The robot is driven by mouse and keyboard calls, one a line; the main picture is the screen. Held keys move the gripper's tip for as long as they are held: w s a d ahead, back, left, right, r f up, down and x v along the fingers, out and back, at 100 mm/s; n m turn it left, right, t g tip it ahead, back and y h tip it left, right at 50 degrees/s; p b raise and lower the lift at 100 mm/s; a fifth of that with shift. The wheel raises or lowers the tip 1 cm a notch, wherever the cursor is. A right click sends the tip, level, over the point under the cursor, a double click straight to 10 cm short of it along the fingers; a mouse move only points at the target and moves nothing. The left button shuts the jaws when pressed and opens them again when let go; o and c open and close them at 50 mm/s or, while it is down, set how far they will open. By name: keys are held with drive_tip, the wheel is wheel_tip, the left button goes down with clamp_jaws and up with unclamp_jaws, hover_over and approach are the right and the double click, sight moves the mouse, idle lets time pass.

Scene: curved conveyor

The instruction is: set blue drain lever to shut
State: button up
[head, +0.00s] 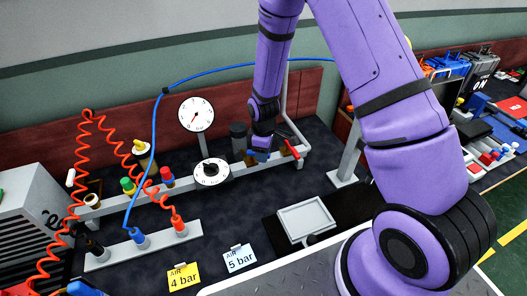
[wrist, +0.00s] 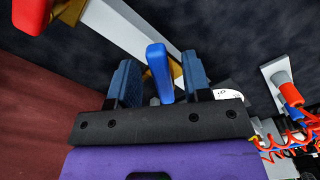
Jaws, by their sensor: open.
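The blue drain lever (wrist: 160,72) stands between the two dark fingers of my gripper (wrist: 160,60) in the wrist view. Its handle points toward the palm, with a visible gap to each finger. Behind it is a yellow fitting (wrist: 147,75) on a pale rail (wrist: 118,28). My gripper is open and around the lever, not closed on it. In the head view my gripper (head: 260,156) reaches down to the far right part of the rail and mostly hides the blue lever.
A red lever (head: 291,149) sits just right of my gripper, close to it; it also shows in the wrist view (wrist: 30,12). A white dial (head: 211,172) and dark cylinder (head: 238,137) stand to the left. A coiled red hose (head: 84,150) hangs further left. A tray (head: 306,219) lies in front.

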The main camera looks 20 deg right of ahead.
clamp_jaws()
drive_tip(key=shift+a, duration=0.1)
drive_tip(key=a+m, duration=0.1)
drive_tip(key=m, duration=0.2)
drive_tip(key=s+a+m, duration=0.1)
drive_tip(key=m, duration=0.3)
drive_tip(key=s+a+m, duration=0.1)
drive_tip(key=m, duration=0.2)
drive_tip(key=shift+a+m, duration=0.3)
drive_tip(key=shift+m, duration=0.1)
idle(0.4)
unclamp_jaws()
